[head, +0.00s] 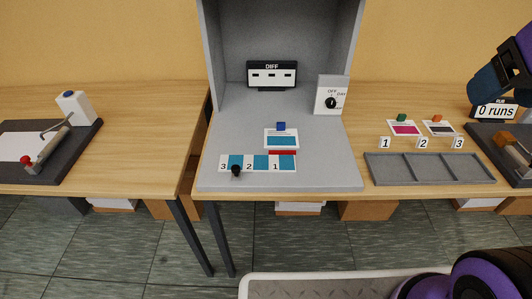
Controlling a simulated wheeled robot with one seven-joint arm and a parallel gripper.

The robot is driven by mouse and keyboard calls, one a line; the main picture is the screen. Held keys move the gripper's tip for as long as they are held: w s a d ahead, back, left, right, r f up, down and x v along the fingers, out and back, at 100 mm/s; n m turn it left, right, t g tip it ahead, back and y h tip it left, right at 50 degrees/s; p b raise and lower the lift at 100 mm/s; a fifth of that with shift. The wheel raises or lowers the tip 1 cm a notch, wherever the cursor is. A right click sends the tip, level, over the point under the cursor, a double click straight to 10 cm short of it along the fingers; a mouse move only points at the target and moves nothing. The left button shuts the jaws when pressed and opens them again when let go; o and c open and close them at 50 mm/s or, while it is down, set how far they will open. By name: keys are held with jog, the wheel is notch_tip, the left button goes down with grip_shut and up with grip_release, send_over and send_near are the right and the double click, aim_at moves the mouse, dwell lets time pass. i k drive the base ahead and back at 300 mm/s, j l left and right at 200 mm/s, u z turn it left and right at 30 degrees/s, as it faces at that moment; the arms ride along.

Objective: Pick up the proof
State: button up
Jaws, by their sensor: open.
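A small white card with a blue patch, likely the proof (271,145), lies on the floor of the grey booth, with a small blue block (281,126) at its back edge. Just in front of it is a strip (262,164) of white and blue fields marked 3, 2 and 1. A red bar (283,153) lies between the card and the strip. A black knob (236,170) stands at the strip's front left. Part of my purple and dark arm shows at the upper right. I see no gripper fingers, and nothing touches the card.
The grey booth (216,180) has side walls, a DIFF display (272,75) and a dial box (327,97). A dark board (55,165) with a white sheet is at left.

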aim_at(280, 137)
jog(key=i+j, duration=0.15)
jog(key=j, duration=0.25)
jog(key=i+j, duration=0.15)
jog(key=j, duration=0.25)
jog(key=i+j, duration=0.15)
jog(key=j, duration=0.25)
jog(key=i+j, duration=0.15)
jog(key=j, duration=0.25)
